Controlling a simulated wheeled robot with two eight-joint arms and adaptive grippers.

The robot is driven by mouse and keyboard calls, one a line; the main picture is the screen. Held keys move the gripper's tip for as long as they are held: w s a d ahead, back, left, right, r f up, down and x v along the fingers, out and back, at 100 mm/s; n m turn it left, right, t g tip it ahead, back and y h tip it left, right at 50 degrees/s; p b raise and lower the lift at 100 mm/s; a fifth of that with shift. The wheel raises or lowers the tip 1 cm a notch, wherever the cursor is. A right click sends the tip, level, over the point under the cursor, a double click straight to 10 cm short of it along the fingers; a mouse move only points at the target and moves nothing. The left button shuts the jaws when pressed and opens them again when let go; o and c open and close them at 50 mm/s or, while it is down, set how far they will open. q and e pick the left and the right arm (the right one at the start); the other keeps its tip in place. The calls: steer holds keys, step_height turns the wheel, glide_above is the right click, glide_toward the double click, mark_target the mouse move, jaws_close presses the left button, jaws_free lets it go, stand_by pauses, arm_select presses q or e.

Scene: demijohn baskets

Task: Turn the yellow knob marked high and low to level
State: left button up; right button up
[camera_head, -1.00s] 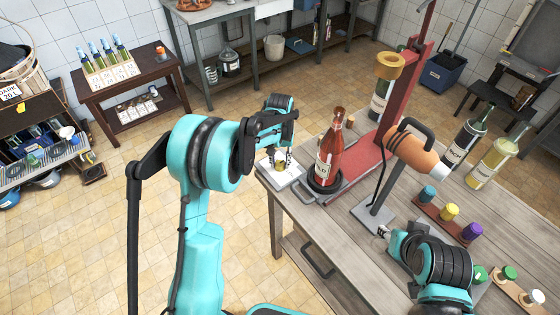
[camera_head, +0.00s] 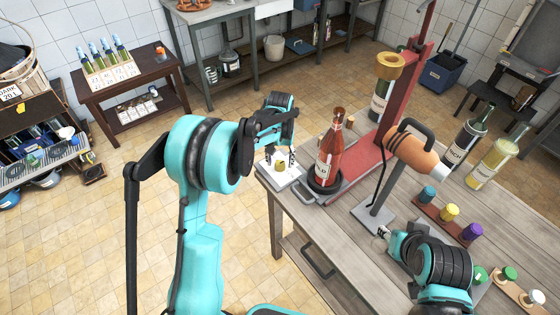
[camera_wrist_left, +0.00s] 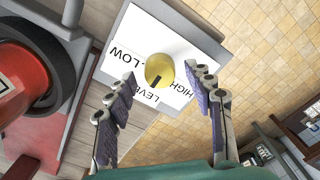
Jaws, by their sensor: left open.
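The yellow knob (camera_head: 280,164) stands on a white plate (camera_head: 286,181) at the table's near left corner. In the left wrist view the knob (camera_wrist_left: 159,70) is round, with a dark mark on its lower edge. The plate (camera_wrist_left: 140,32) reads LOW at upper left, LEVEL below the knob and HIGH at right. The mark faces the LEVEL word. My left gripper (camera_wrist_left: 160,78) is open, with a finger on each side of the knob and gaps visible between. It also shows in the head view (camera_head: 281,154). My right gripper (camera_head: 384,232) is low over the table; its fingers are unclear.
A red bottle (camera_head: 329,150) stands on a red press base (camera_head: 361,166) just right of the plate. An orange heat tool (camera_head: 415,152) on a stand and coloured caps (camera_head: 449,212) are further right.

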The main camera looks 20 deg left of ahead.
mark_target(280, 164)
arm_select(q)
step_height(280, 164, up, 11)
steer(key=shift+r, duration=0.2)
stand_by(0.3)
steer(key=s+r+t+b, duration=0.1)
steer(key=s+r+t, duration=0.1)
steer(key=s, duration=0.5)
steer(key=s+r+t+b, duration=0.1)
steer(key=s+r+t, duration=0.15)
steer(key=s, duration=0.55)
steer(key=s+f+m+t+b, duration=0.1)
steer(key=s+f, duration=0.4)
steer(key=s, duration=0.6)
steer(key=shift+a+f+t, duration=0.2)
steer(key=shift+a+t, duration=0.05)
steer(key=shift+t, duration=0.6)
